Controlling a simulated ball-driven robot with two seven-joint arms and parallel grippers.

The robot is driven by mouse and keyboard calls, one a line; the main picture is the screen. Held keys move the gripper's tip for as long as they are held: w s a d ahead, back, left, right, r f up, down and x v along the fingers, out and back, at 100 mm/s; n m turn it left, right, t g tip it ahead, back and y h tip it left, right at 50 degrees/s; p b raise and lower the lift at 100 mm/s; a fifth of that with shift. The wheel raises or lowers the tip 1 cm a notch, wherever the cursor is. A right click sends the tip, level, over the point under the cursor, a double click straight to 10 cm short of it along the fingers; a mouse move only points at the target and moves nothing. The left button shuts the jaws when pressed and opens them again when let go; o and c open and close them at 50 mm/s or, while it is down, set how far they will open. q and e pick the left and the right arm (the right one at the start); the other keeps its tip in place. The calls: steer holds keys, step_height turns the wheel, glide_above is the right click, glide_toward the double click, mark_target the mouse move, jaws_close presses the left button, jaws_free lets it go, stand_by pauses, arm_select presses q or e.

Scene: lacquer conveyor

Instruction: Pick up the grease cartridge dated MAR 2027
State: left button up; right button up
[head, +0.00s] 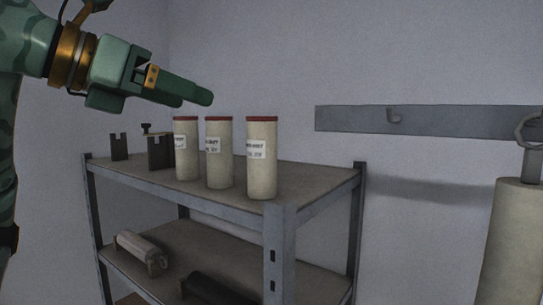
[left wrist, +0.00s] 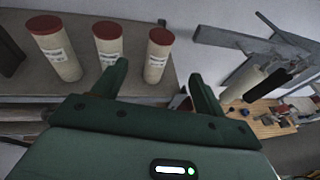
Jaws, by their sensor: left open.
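Three cream grease cartridges with dark red caps stand upright in a row on the upper shelf: a left one (head: 186,150), a middle one (head: 219,155) and a right one (head: 262,160). Each has a white label with dark print, too small and blurred for me to read the dates. The left wrist view also shows three cartridges (left wrist: 56,52), (left wrist: 110,45), (left wrist: 156,58) beyond my fingers. My left gripper (head: 208,98) is open and empty, above and behind the row in the head view. Its two fingers show apart in the left wrist view (left wrist: 160,80). My right gripper is out of view.
Dark notched brackets (head: 159,152) stand left of the cartridges on the metal shelf unit (head: 318,190). A pale roller (head: 140,250) lies on the lower shelf. A grey wall rail (head: 430,122) with a hook and a large beige cylinder (head: 515,245) are at right.

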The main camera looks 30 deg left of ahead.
mark_target(250, 121)
arm_select(q)
steer(key=x, duration=0.9)
steer(key=shift+w+d, duration=0.1)
steer(key=shift+w, duration=0.25)
steer(key=shift+w+d+f+p, duration=0.1)
steer(key=shift+w+f+p, duration=0.1)
steer(key=shift+w+p, duration=0.1)
steer(key=shift+w+d+f+p, duration=0.15)
steer(key=shift+w+p, duration=0.15)
steer(key=shift+w, duration=0.2)
steer(key=p+x, duration=0.1)
steer(key=x, duration=0.3)
steer(key=shift+w+d, duration=0.1)
steer(key=shift+w, duration=0.15)
steer(key=shift+s, duration=0.15)
steer(key=shift+s, duration=0.1)
steer(key=c, duration=0.5)
jaws_close()
